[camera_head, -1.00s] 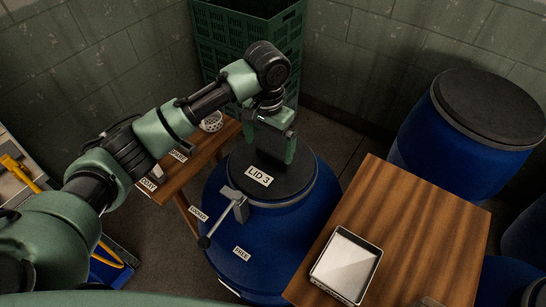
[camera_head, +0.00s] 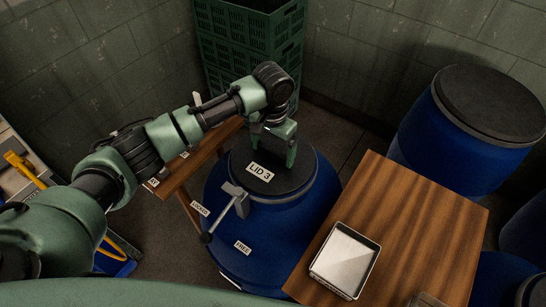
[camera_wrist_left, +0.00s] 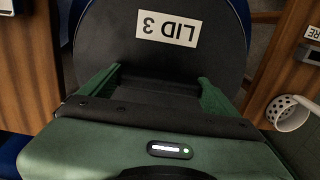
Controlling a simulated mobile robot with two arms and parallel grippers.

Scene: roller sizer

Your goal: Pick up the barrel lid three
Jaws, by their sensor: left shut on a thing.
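The barrel lid three (camera_head: 298,181) is a dark round lid with a white "LID 3" label. It sits on top of a blue barrel (camera_head: 268,240) in the middle of the head view. The lid (camera_wrist_left: 110,35) also shows in the left wrist view, label upside down. My left gripper (camera_head: 280,160) points down at the lid's far part and is shut on it. My right gripper is not in view.
A metal lever (camera_head: 228,208) on the barrel's front points between "LOCKED" and "FREE" labels. A wooden table (camera_head: 420,220) with a metal tray (camera_head: 345,283) stands close on the right. Another blue barrel (camera_head: 440,150) is behind it. Green crates (camera_head: 245,45) stand at the back.

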